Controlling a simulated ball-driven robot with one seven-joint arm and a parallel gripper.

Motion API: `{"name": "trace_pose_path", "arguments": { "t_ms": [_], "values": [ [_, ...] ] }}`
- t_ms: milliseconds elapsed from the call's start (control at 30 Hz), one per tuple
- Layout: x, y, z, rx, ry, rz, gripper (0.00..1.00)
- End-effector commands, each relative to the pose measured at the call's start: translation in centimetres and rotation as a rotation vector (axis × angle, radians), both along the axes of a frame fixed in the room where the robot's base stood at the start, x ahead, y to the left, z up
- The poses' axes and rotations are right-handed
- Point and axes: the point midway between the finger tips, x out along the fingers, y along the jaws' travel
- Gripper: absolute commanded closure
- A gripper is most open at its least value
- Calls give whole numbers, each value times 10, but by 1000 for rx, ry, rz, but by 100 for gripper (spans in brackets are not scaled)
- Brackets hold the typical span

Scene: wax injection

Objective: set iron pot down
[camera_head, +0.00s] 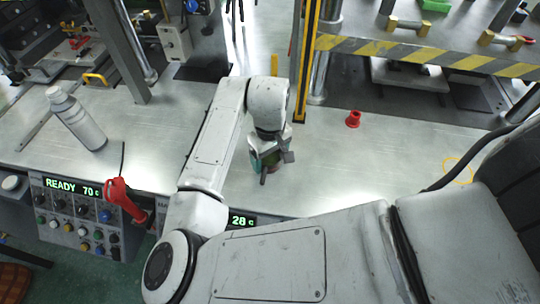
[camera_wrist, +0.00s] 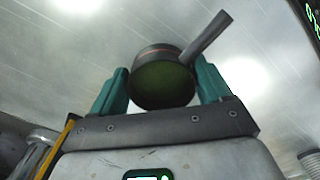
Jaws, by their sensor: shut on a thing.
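The iron pot (camera_wrist: 163,82) is small, round and dark, with a straight grey handle (camera_wrist: 208,36) pointing up and right in the wrist view. My gripper (camera_wrist: 165,88) is shut on it, with a teal finger against each side. In the head view my gripper (camera_head: 268,162) points down over the middle of the metal table (camera_head: 320,155). The pot is mostly hidden there by the fingers and wrist. I cannot tell whether its base touches the table. A yellow ring outline (camera_head: 458,157) is marked on the table at the right.
A red cup-like piece (camera_head: 353,119) stands right of my gripper. A white bottle (camera_head: 76,118) stands at the left. A yellow post (camera_head: 305,60) and striped press edge (camera_head: 425,55) rise behind. A control panel (camera_head: 80,215) with a red nozzle (camera_head: 122,198) is at front left.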

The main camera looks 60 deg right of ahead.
Motion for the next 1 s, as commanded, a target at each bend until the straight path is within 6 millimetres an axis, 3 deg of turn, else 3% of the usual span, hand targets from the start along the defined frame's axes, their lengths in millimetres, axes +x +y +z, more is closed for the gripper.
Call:
{"name": "trace_pose_path", "arguments": {
  "t_ms": [133, 167, 400, 733, 1000],
  "values": [
    [0, 0, -3, -1, 0, 0, 58],
    [0, 0, -3, 0, 0, 0, 21],
    [0, 0, -3, 0, 0, 0, 0],
    [0, 0, 4, -1, 0, -1, 0],
    [1, -1, 52, -2, -2, -2, 0]
  ]
}}
